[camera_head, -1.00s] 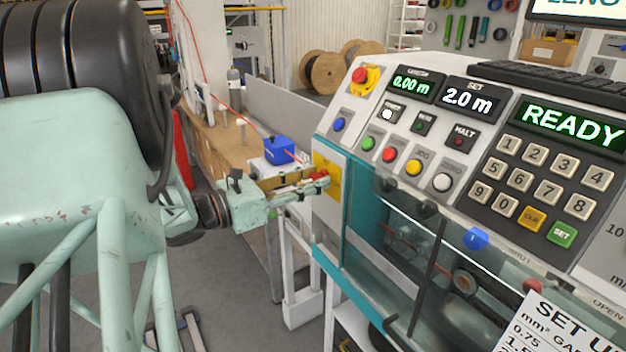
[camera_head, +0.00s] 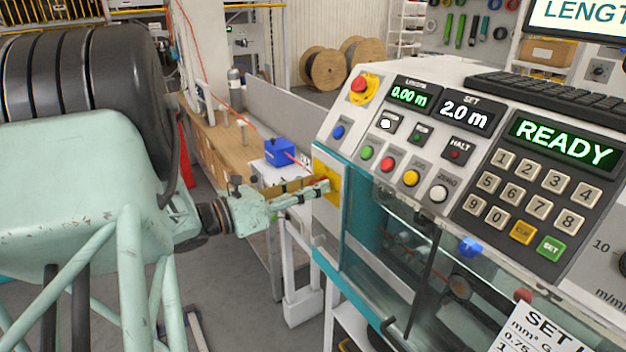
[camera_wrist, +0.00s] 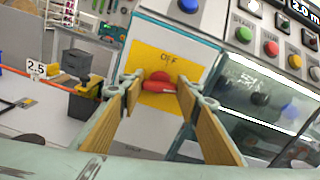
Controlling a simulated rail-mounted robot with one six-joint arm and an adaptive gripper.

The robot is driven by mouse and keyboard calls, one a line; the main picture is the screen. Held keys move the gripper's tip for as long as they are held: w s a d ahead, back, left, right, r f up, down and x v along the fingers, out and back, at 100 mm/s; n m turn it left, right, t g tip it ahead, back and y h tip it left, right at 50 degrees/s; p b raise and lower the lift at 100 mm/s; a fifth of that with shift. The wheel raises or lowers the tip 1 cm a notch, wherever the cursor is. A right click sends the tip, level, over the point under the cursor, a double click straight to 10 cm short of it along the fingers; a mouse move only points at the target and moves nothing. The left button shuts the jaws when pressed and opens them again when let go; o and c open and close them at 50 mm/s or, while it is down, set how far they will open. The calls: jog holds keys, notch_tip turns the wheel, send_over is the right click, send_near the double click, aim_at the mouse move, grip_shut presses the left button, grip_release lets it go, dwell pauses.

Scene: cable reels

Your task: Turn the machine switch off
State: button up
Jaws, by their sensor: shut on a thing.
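The machine switch is a red rotary handle (camera_wrist: 158,86) on a yellow plate (camera_wrist: 168,61) marked OFF above it. In the wrist view the handle lies roughly level across the plate. My gripper (camera_wrist: 160,92) has its two wood-coloured fingers on either side of the handle and is shut on it. In the head view my gripper (camera_head: 322,185) reaches the yellow plate (camera_head: 331,192) on the machine's left end face, and its fingers mostly hide the handle.
The machine's control panel (camera_head: 430,150) with several buttons and a READY display (camera_head: 562,142) is right of my gripper. A blue box (camera_head: 279,152) sits on the bench behind. A red emergency button (camera_head: 359,84) is above the switch.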

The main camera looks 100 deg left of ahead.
jog(key=shift+s+a+f+n+p, duration=0.1)
jog(key=shift+n+p, duration=3.6)
jog(key=shift+n, duration=0.15)
jog(key=shift+s+f+n+p, duration=0.1)
jog(key=shift+n+p, duration=3.55)
jog(key=shift+n, duration=0.2)
jog(key=o, duration=0.8)
jog(key=shift+o, duration=0.2)
jog(key=v, duration=1.2)
